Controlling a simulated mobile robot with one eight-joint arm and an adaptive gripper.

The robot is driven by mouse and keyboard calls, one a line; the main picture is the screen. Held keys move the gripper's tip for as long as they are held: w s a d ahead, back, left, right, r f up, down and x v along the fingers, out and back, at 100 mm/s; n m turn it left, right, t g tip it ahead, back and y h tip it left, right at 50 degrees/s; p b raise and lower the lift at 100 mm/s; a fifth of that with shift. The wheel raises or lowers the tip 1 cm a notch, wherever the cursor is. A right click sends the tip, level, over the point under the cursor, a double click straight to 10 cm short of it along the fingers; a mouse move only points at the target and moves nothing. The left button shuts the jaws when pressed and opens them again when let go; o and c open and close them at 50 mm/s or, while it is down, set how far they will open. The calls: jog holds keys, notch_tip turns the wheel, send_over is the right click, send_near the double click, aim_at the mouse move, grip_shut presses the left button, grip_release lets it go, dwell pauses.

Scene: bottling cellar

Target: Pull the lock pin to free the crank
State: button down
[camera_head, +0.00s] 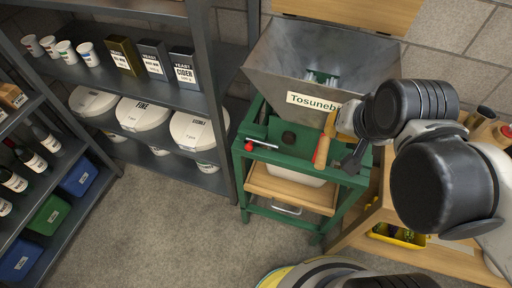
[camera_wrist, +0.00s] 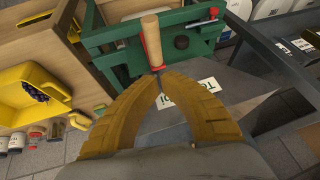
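A green-framed press with a grey metal hopper (camera_head: 325,55) stands in the middle of the head view. A lock pin, a metal rod with a red ball knob (camera_head: 249,145), lies along the left of the green frame (camera_head: 290,160); its knob shows at the top right of the wrist view (camera_wrist: 214,12). The crank has a red arm and wooden handle (camera_head: 321,152), also seen in the wrist view (camera_wrist: 151,35). My gripper (camera_wrist: 159,78) has its yellow fingertips together, with nothing visibly held. The tips overlap the crank's lower end in the wrist view; I cannot tell whether they touch it. The pin is apart from them.
A wooden drawer (camera_head: 290,188) sits under the press. Shelves with boxes and white tubs (camera_head: 145,115) stand at left. A wooden bench (camera_head: 430,255) with a yellow bin (camera_wrist: 38,92) stands on the other side. The floor (camera_head: 160,225) left of the press is clear.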

jog(key=w+a+f+m+g+p, duration=0.1)
jog(key=a+f+m, duration=0.4)
jog(key=m, duration=0.5)
jog(key=w+a+f+m+g+y, duration=0.1)
jog(key=w+a+f+m+g, duration=0.3)
jog(key=a+m, duration=0.4)
jog(key=shift+w+f+m+y+p, duration=0.3)
jog(key=shift+w+f+m+p, duration=0.1)
jog(key=shift+w+m, duration=0.6)
jog(key=shift+s, duration=0.1)
jog(key=a+b+x, duration=0.1)
jog(key=b+x, duration=0.2)
jog(key=x, duration=0.3)
jog(key=w+a+b+x, duration=0.1)
jog(key=b+x, duration=0.2)
jog(key=x, duration=0.3)
jog(key=shift+a, duration=0.35)
